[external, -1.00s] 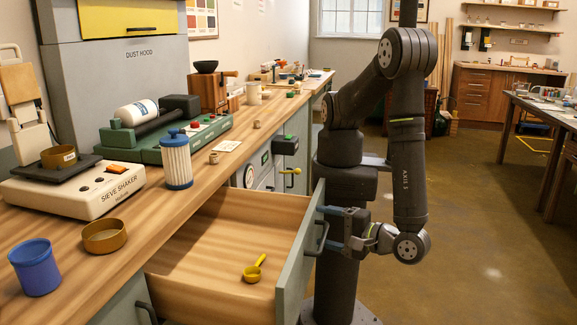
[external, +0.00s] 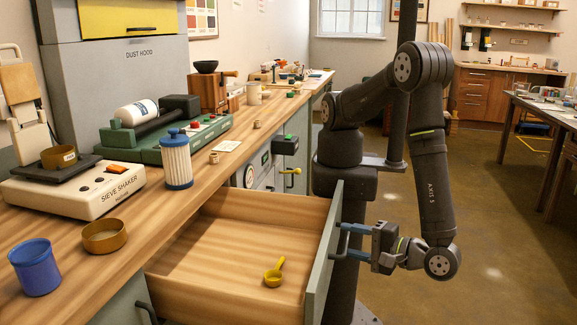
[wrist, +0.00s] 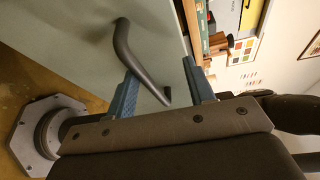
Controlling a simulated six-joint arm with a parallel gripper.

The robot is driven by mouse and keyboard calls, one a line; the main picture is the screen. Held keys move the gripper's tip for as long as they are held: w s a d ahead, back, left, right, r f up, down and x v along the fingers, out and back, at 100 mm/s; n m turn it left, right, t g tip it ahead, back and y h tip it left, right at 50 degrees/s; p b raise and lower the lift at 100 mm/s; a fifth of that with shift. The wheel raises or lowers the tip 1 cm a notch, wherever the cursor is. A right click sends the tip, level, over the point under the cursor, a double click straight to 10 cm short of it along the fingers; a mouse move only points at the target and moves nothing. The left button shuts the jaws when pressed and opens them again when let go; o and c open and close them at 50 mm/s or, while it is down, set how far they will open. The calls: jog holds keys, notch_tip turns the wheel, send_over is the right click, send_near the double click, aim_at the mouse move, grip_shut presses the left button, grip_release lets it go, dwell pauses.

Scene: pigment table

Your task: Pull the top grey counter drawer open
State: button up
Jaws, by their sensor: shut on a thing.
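The top grey counter drawer (external: 325,255) stands well out from the counter, its wooden inside bare except for a yellow scoop (external: 274,272). Its dark bar handle (external: 341,241) is on the outer face of the grey front. My gripper (external: 350,242) is at that handle, shut on it, reaching in from the right. In the wrist view the handle (wrist: 124,45) runs between the two blue fingers (wrist: 160,85), with the grey drawer front behind it. The exact finger contact is small and partly hidden.
The wooden counter (external: 140,215) holds a sieve shaker (external: 75,190), a blue cup (external: 35,267), a brass ring dish (external: 104,236) and a blue-white canister (external: 177,160). Another handle (external: 146,312) shows at the lower left.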

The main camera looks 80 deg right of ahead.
jog(key=s, duration=0.1)
jog(key=s+a, duration=0.1)
jog(key=s, duration=0.1)
jog(key=shift+s+a+f, duration=0.1)
jog(key=shift+a+f, duration=0.1)
jog(key=shift+f, duration=0.05)
jog(key=shift+c, duration=0.2)
jog(key=shift+d, duration=0.1)
jog(key=shift+c, duration=1.1)
jog(key=n+g+y, duration=0.2)
jog(key=n+y, duration=1.3)
jog(key=y, duration=0.4)
send_near(347, 240)
jog(key=x, duration=1)
jog(key=shift+f, duration=0.3)
